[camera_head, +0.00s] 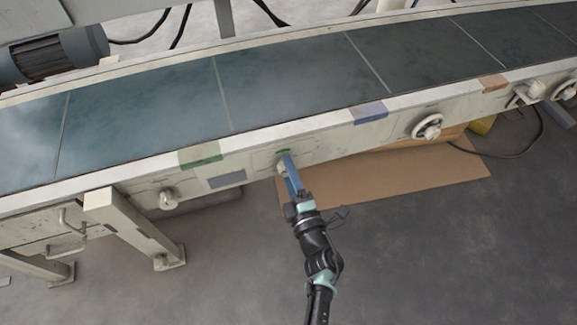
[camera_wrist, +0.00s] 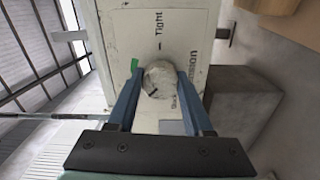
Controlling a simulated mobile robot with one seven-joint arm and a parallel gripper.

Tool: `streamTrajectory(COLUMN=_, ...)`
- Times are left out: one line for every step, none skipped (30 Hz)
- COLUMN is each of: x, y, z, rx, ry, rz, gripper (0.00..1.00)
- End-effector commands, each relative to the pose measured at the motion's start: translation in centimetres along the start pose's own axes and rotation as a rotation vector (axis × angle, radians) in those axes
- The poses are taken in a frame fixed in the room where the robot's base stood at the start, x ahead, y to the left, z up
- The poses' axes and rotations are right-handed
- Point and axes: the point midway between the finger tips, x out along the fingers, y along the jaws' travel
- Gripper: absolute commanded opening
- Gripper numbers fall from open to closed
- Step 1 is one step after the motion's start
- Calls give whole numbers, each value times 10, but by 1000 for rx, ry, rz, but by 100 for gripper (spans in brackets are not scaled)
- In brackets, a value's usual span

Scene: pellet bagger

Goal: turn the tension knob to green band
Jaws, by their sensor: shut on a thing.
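The tension knob (camera_wrist: 158,80) is a round, worn, off-white knob on the pale front panel, at the middle of the wrist view. It shows partly in the head view (camera_head: 281,168), behind my fingers. My gripper (camera_wrist: 158,84) has its blue fingers on either side of the knob, shut on it. In the head view my gripper (camera_head: 288,164) reaches up to the conveyor's front face. The green band (camera_wrist: 134,65) is a small patch left of the knob. A short dark mark lies on the knob's lower left. "Tight" is printed above; "Slack" is partly hidden by a finger.
The belt conveyor (camera_head: 290,85) runs across the head view. Another knob (camera_head: 168,199) is to the left, and a handwheel (camera_head: 427,127) to the right. A support leg (camera_head: 135,230) stands at left. Flat cardboard (camera_head: 400,180) lies below; the grey floor in front is clear.

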Motion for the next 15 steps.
streamTrajectory(x=-1, y=2, z=0, rx=46, ry=-2, rz=-1, gripper=0)
streamTrajectory(x=-1, y=2, z=0, rx=75, ry=-1, rz=-1, gripper=0)
streamTrajectory(x=-1, y=2, z=0, rx=113, ry=-1, rz=-1, gripper=0)
streamTrajectory(x=-1, y=2, z=0, rx=142, ry=-1, rz=-1, gripper=0)
streamTrajectory(x=-1, y=2, z=0, rx=170, ry=-1, rz=-1, gripper=0)
streamTrajectory(x=-1, y=1, z=0, rx=208, ry=-1, rz=-1, gripper=0)
streamTrajectory(x=-1, y=1, z=0, rx=237, ry=-1, rz=-2, gripper=0)
streamTrajectory(x=-1, y=1, z=0, rx=265, ry=-1, rz=-2, gripper=0)
streamTrajectory(x=0, y=1, z=0, rx=302, ry=-1, rz=-1, gripper=0)
streamTrajectory(x=0, y=1, z=0, rx=331, ry=-1, rz=-1, gripper=0)
streamTrajectory(x=-1, y=1, z=0, rx=359, ry=-1, rz=-1, gripper=0)
streamTrajectory(x=-1, y=1, z=0, rx=394, ry=-1, rz=0, gripper=0)
streamTrajectory(x=-1, y=1, z=0, rx=421, ry=-1, rz=0, gripper=0)
streamTrajectory(x=-1, y=1, z=0, rx=448, ry=-1, rz=0, gripper=0)
streamTrajectory(x=-1, y=1, z=0, rx=483, ry=-2, rz=0, gripper=0)
